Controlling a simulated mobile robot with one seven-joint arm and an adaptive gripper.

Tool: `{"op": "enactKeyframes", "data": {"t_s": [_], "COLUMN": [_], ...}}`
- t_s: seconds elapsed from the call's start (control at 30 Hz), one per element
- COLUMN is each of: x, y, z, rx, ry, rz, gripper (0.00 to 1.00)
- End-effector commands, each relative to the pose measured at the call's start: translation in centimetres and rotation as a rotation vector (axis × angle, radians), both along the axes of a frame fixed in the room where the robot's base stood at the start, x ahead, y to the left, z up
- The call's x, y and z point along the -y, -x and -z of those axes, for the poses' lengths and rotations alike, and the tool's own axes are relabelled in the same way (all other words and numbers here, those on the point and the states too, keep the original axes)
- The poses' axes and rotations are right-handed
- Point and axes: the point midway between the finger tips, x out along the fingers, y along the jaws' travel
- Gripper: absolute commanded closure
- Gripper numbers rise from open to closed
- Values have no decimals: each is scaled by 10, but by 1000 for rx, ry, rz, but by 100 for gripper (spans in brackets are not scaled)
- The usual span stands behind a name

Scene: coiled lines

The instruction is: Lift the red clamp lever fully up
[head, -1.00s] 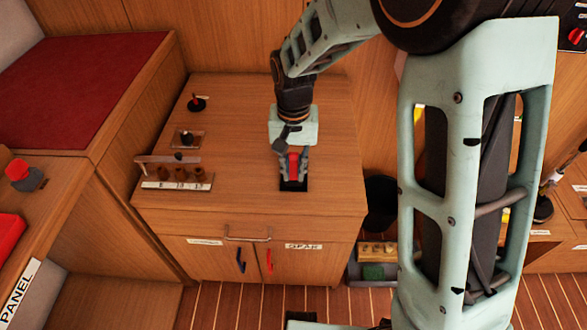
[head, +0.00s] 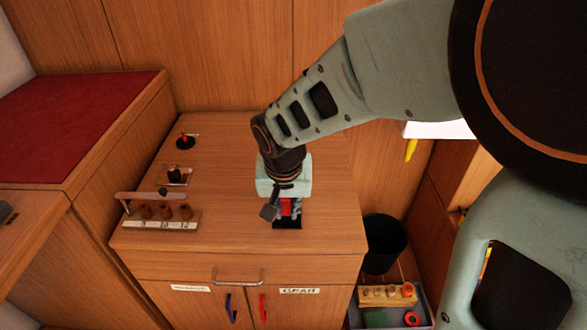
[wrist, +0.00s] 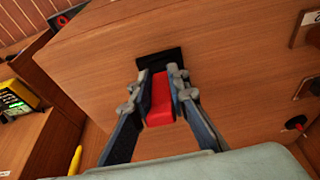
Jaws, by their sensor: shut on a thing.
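The red clamp lever (wrist: 160,100) stands on a black base plate (wrist: 160,60) set in the wooden cabinet top. In the wrist view it lies between the two fingers of my gripper (wrist: 163,95), which are shut on it. In the head view my gripper (head: 287,207) points down over the cabinet, and only a small red part of the lever (head: 286,208) shows between the fingers. The rest of the lever is hidden by the gripper, and its exact angle is hard to tell.
On the cabinet's left side are a rack with brown plugs (head: 165,212), a small dark knob (head: 175,176) and a red-topped switch (head: 186,141). A black bin (head: 383,243) and a grey tray of items (head: 390,308) stand at the right. The middle of the cabinet top (head: 225,180) is clear.

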Motion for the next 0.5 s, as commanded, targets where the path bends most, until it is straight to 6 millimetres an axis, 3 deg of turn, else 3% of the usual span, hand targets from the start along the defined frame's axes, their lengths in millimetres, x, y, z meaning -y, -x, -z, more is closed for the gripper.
{"op": "enactKeyframes", "data": {"t_s": [0.17, 0.2, 0.33, 0.5], "x": [0, 0, 0, 0], "y": [-1, -1, -1, -1], "z": [-1, -1, -1, 0], "rx": [2, 2, 1, 0], "ry": [-1, -1, -1, -1], "rz": [0, 0, 0, 0], "gripper": [100, 80, 67, 67]}}
